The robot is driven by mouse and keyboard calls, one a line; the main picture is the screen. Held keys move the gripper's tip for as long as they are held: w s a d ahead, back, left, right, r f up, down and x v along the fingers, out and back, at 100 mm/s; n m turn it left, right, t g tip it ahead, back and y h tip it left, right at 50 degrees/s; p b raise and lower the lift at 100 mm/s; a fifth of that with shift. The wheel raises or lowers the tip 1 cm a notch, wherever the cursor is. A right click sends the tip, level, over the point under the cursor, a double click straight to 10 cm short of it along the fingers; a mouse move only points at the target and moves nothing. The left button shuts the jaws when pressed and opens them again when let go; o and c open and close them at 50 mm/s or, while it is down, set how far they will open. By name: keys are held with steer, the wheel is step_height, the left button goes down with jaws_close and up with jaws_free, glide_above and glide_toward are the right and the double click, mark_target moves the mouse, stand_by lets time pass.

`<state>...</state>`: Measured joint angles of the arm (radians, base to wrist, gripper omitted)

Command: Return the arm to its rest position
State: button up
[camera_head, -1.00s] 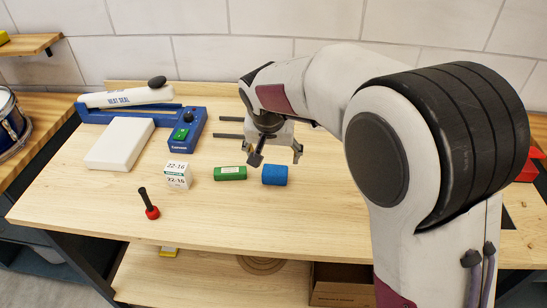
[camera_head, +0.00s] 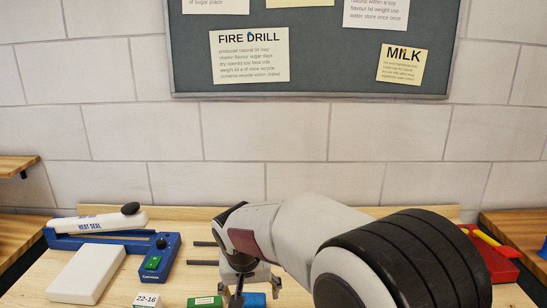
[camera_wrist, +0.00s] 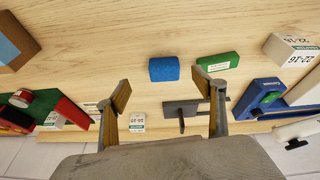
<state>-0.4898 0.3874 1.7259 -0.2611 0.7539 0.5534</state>
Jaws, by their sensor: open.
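My gripper (camera_head: 250,287) is over the bench, low in the head view, its lower end close to the bottom edge of the picture. In the wrist view my gripper (camera_wrist: 160,88) has its two fingers wide apart with nothing between them. A blue roll-shaped piece (camera_wrist: 164,68) lies on the wood beyond the fingers, apart from them. In the head view the blue piece (camera_head: 255,300) shows only in part, beside and below the gripper. My arm reaches in from the right and hides part of the bench.
A blue heat sealer (camera_head: 160,262) and a white slab (camera_head: 88,273) stand at the left. A green block (camera_head: 205,302) and a white label box (camera_head: 147,300) are near the bottom edge. A red case (camera_head: 493,252) is at the right. A notice board (camera_head: 330,60) hangs on the wall.

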steer(key=s+d+r, duration=0.3)
steer(key=s+d, duration=0.4)
steer(key=s, duration=0.3)
steer(key=s+d+r+t, duration=0.1)
steer(key=s+d+r, duration=0.2)
steer(key=s+d, duration=0.5)
steer(key=s+d+r+m, duration=0.1)
steer(key=s+d+r, duration=0.3)
steer(key=s+d, duration=0.3)
steer(key=shift+s+d+t, duration=0.25)
steer(key=shift+s+t, duration=0.05)
steer(key=shift+s, duration=2.2)
stand_by(3.0)
